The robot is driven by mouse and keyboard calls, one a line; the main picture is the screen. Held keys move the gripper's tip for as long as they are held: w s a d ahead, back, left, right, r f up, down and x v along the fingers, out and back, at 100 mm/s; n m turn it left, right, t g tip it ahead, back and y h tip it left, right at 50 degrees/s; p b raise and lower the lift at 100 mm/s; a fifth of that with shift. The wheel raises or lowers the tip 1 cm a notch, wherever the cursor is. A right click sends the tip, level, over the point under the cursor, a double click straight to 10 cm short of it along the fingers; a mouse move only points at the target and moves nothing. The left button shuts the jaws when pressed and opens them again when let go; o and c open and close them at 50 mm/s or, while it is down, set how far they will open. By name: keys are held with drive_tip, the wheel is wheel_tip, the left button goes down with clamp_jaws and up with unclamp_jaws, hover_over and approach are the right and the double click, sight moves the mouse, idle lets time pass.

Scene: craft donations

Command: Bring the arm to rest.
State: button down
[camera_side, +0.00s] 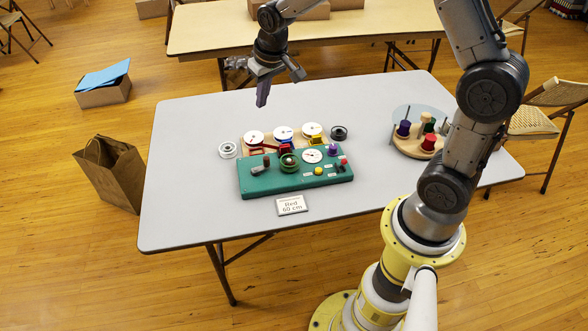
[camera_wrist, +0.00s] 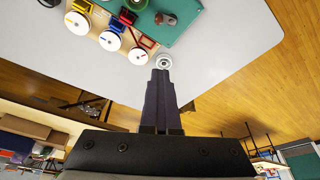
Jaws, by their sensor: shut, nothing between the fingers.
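My gripper (camera_side: 262,97) hangs above the far left part of the grey table (camera_side: 190,190), pointing down, with its fingers closed together and nothing between them. In the wrist view the shut fingers (camera_wrist: 160,78) reach up toward a small white ring-shaped piece (camera_wrist: 164,61). In the side view this white piece (camera_side: 227,150) lies on the table, left of a green board, and the gripper is above and apart from it.
The green board (camera_side: 258,185) carries several knobs and parts; a wooden rack with white discs (camera_side: 254,137) stands behind it. A sign (camera_side: 291,205) lies in front. A round tray with coloured spools (camera_side: 405,146) is at right. A paper bag (camera_side: 112,172) stands on the floor.

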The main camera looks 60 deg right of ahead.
drive_tip(key=f, duration=2.1)
drive_tip(key=shift+s+f, duration=0.2)
drive_tip(key=shift+f, duration=0.15)
drive_tip(key=shift+s+a+f, duration=0.2)
drive_tip(key=shift+f, duration=0.1)
drive_tip(key=shift+s+a, duration=0.1)
drive_tip(key=shift+a, duration=0.05)
drive_tip(key=shift+s+a, duration=0.15)
drive_tip(key=shift+a, duration=0.95)
drive_tip(key=shift+w+a+r, duration=0.15)
drive_tip(key=shift+w+a, duration=0.95)
drive_tip(key=shift+w, duration=0.45)
drive_tip(key=shift+w+a, duration=0.15)
drive_tip(key=shift+w, duration=0.45)
drive_tip(key=shift+w+r, duration=0.1)
drive_tip(key=shift+w, duration=0.3)
drive_tip(key=shift+w+d, duration=0.45)
drive_tip(key=shift+w, duration=0.3)
